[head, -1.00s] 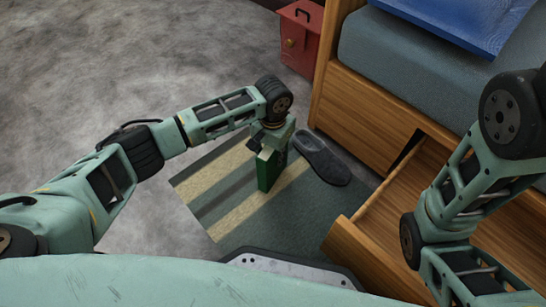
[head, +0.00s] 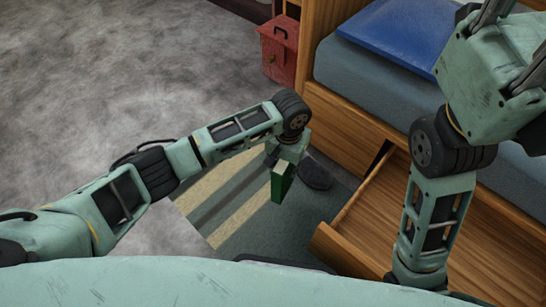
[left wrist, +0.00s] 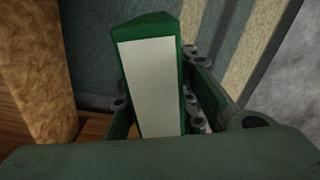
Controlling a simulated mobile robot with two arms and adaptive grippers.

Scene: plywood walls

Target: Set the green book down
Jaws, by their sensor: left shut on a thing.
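The green book (head: 281,186) is held by my left gripper (head: 285,166), low over the striped rug in the head view. I cannot tell whether its lower edge touches the rug. In the left wrist view the book (left wrist: 152,85) stands between the two fingers, its pale page edge facing the camera and its green cover around it. My left gripper is shut on it. My right gripper (head: 510,45) is raised at the top right of the head view, over the bed; its fingertips are partly cut off.
The striped rug (head: 218,193) lies on the grey floor. A dark slipper (head: 316,175) is just right of the book. An open wooden drawer (head: 345,246) juts from the bed base. A red box (head: 279,50) stands by the bed (head: 375,90), which carries a blue item (head: 395,32).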

